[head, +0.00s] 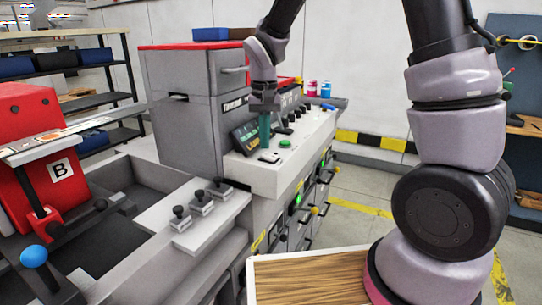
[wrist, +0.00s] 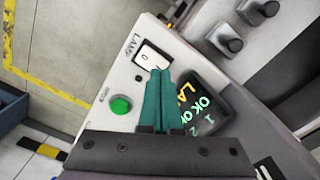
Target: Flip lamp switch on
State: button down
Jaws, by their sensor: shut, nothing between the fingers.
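The lamp switch (wrist: 151,55) is a white rocker in a black frame, with the word LAMP printed beside it. A "0" shows on its face in the wrist view. In the head view the switch (head: 269,157) lies on the light console top, just below my gripper (head: 265,148). My gripper's teal fingers (wrist: 160,72) are shut together and empty. Their tips overlap the near edge of the switch in the wrist view. I cannot tell whether they touch it. Part of the switch's near side is hidden by the tips.
A green button (wrist: 121,104) sits beside the switch. A dark display (wrist: 205,105) with green and yellow text stands on the other side of the fingers. Black knobs (wrist: 228,38) stand on a nearby plate. A grey cabinet (head: 185,120) rises behind the console.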

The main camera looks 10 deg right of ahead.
aim_at(267, 154)
jog(key=shift+f, duration=0.95)
dwell(0.3)
jog(key=shift+r, duration=3.55)
jog(key=s+d+r+m+t+y, duration=0.2)
jog(key=s+d+r+t, duration=0.5)
jog(key=s+d+r, duration=0.8)
jog(key=shift+d+r+m, duration=0.15)
jog(key=shift+d+m, duration=0.55)
jog(key=shift+d, duration=0.95)
